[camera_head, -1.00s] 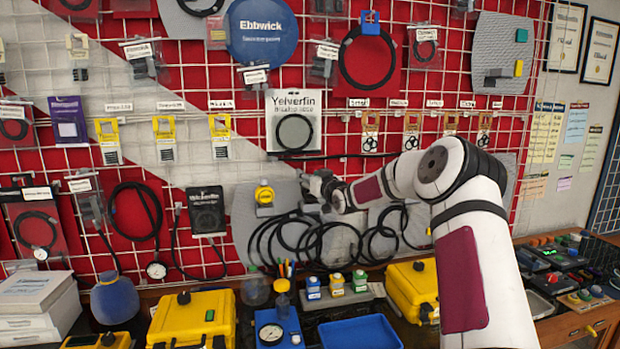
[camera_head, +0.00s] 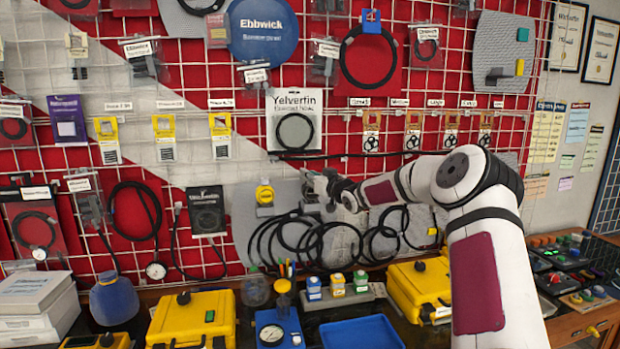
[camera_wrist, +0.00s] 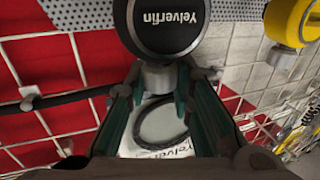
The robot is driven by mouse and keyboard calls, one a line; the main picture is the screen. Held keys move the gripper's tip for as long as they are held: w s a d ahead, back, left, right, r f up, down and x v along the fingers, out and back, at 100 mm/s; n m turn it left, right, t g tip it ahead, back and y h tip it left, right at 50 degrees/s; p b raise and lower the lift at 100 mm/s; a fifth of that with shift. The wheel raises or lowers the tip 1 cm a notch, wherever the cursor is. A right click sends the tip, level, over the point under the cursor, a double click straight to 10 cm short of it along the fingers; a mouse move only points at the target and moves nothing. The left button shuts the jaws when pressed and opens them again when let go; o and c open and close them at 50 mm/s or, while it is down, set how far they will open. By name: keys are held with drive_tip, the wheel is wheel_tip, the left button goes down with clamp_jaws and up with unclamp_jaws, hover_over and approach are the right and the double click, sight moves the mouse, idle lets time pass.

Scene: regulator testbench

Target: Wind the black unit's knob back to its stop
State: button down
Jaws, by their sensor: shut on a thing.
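The black unit (camera_wrist: 168,22) has a round face lettered "Yelverfin" and fills the top middle of the wrist view, upside down. Its grey knob (camera_wrist: 157,78) sticks out below the face, between the two green-sided fingers of my gripper (camera_wrist: 160,88). My gripper is shut on the knob, with a fingertip on either side. The fingers hide part of the knob's sides. In the head view my gripper (camera_head: 322,187) is at the pegboard wall, in front of a grey speckled panel (camera_head: 287,192). There the gripper hides most of the black unit, and the knob cannot be made out.
A yellow round unit (camera_head: 264,194) is mounted left of my gripper and shows in the wrist view (camera_wrist: 291,20). Black hoses (camera_head: 290,238) hang below. Yellow cases (camera_head: 192,318), a blue tray (camera_head: 361,333) and small bottles (camera_head: 337,283) stand on the bench.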

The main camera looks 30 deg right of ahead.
idle(0.3)
drive_tip(key=c, duration=1.4)
unclamp_jaws()
drive_tip(key=shift+o, duration=0.2)
drive_tip(key=shift+s, duration=0.15)
drive_tip(key=s, duration=1.1)
drive_tip(key=shift+s+d, duration=0.3)
drive_tip(key=shift+s, duration=0.1)
